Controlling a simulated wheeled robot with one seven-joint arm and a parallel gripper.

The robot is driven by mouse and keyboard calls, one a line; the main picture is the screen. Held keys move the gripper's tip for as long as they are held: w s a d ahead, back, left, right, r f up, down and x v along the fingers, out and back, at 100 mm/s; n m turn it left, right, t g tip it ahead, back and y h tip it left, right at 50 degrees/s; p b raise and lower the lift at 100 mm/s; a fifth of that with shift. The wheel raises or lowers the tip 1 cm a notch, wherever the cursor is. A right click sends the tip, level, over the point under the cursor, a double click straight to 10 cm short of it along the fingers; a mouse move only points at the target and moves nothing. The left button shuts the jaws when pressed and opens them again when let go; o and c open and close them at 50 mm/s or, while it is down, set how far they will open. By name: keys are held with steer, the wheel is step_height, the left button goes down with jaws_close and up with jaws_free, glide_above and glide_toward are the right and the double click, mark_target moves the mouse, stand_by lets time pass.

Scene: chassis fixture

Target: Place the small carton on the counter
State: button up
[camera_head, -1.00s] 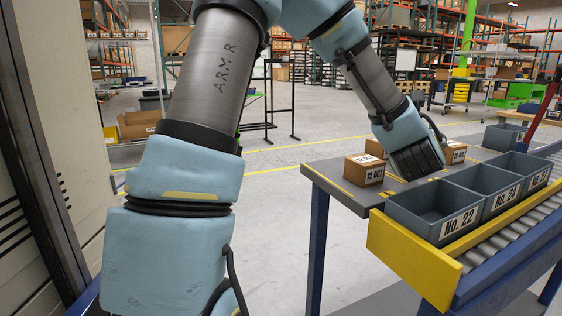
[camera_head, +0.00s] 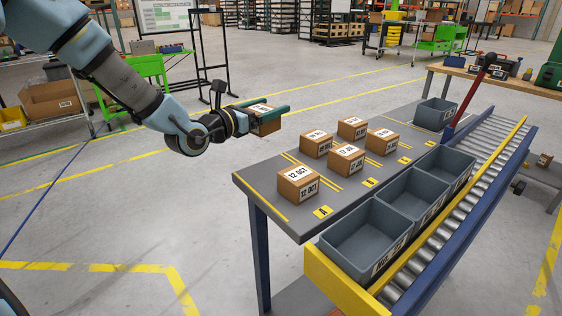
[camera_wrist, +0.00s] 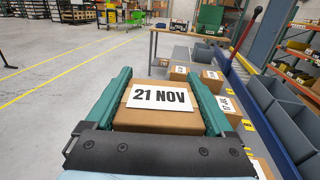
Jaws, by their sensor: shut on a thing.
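My gripper (camera_head: 266,115) is shut on a small brown carton (camera_head: 264,124). It holds the carton in the air to the left of the grey counter (camera_head: 262,203), clear of its edge. In the wrist view the carton (camera_wrist: 158,113) sits between the two green fingers and its white label reads 21 NOV. Several other cartons stand on the counter, among them one labelled 12 OCT (camera_head: 298,184) at the near end, beside the yellow tag A (camera_head: 323,212). The held carton's underside is hidden.
Grey bins (camera_head: 366,240) stand in a row beside the counter, next to a roller conveyor (camera_head: 420,262). Another grey bin (camera_head: 434,114) is at the counter's far end. A wooden workbench (camera_head: 500,83) stands behind. The floor left of the counter is clear.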

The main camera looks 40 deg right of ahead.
steer(key=s+m+g, duration=0.1)
steer(key=s+f+g+p, duration=0.1)
steer(key=s, duration=0.1)
steer(key=shift+s+m+g, duration=0.15)
steer(key=shift+m+g, duration=0.25)
steer(key=shift+f+p, duration=0.3)
steer(key=shift+f, duration=4.45)
steer(key=shift+f, duration=0.15)
steer(key=o, duration=1.4)
steer(key=shift+s, duration=0.1)
steer(key=shift+o, duration=0.2)
steer(key=a+b, duration=0.3)
steer(key=a, duration=0.9)
steer(key=shift+w, duration=0.35)
